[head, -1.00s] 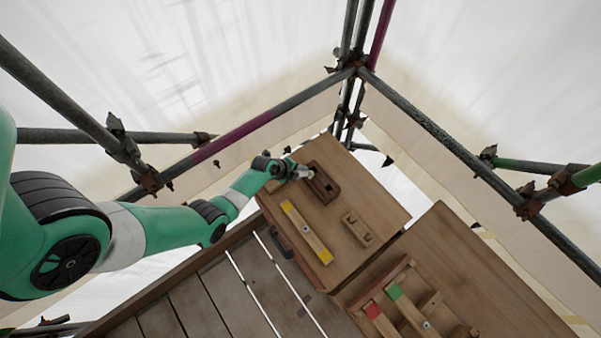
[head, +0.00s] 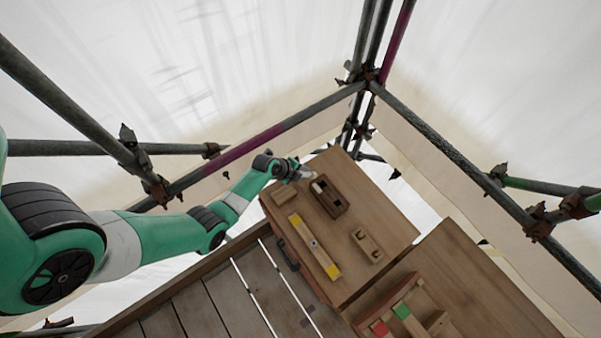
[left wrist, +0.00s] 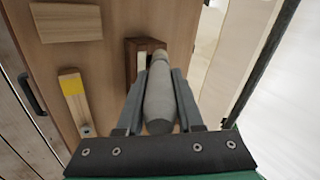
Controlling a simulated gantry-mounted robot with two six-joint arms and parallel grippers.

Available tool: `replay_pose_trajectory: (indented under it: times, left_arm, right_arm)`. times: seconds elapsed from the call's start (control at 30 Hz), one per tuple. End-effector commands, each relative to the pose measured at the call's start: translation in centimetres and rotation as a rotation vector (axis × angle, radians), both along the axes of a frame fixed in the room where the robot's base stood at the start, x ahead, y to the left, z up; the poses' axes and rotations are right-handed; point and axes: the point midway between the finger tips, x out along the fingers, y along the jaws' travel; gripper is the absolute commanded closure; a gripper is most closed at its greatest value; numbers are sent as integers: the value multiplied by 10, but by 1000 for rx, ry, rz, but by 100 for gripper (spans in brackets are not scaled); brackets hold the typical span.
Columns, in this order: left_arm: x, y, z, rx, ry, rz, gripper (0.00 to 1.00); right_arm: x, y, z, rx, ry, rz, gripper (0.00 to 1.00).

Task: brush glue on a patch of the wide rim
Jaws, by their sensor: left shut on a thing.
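My left gripper (head: 300,174) is at the far left corner of the wooden bench top, just beside a dark wooden box (head: 333,202). In the left wrist view its fingers (left wrist: 160,82) are shut on a pale grey, tapered handle (left wrist: 160,100), which may be the brush. The handle's far end points past the box's side (left wrist: 131,62). A whitish piece shows in the box's opening. No bristles or glue can be made out. I cannot tell which thing bears the wide rim. My right gripper is not in view.
A wooden bar with yellow ends (head: 314,247) and a small wooden block (head: 366,246) lie on the bench top (head: 350,282). A tray with red- and green-marked bars (head: 403,311) is at the lower right. Scaffold poles (head: 470,165) stand around the bench.

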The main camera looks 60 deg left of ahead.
Motion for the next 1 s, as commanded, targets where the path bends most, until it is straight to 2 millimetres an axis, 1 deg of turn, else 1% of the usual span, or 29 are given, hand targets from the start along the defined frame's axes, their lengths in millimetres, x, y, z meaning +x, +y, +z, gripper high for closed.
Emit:
replay_pose_trajectory:
  times: [0.03, 0.2, 0.33, 1.0]
  left_arm:
    - [2, -1, 9, 0, -1, -3, 100]
    - [5, -4, 24, 0, -1, -11, 100]
    - [7, -6, 32, 1, 0, -15, 100]
    - [8, -7, 34, 0, -1, -18, 100]
  right_arm:
    - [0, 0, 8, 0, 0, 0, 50]
    - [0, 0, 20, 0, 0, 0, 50]
    - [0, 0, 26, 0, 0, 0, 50]
    - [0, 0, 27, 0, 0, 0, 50]
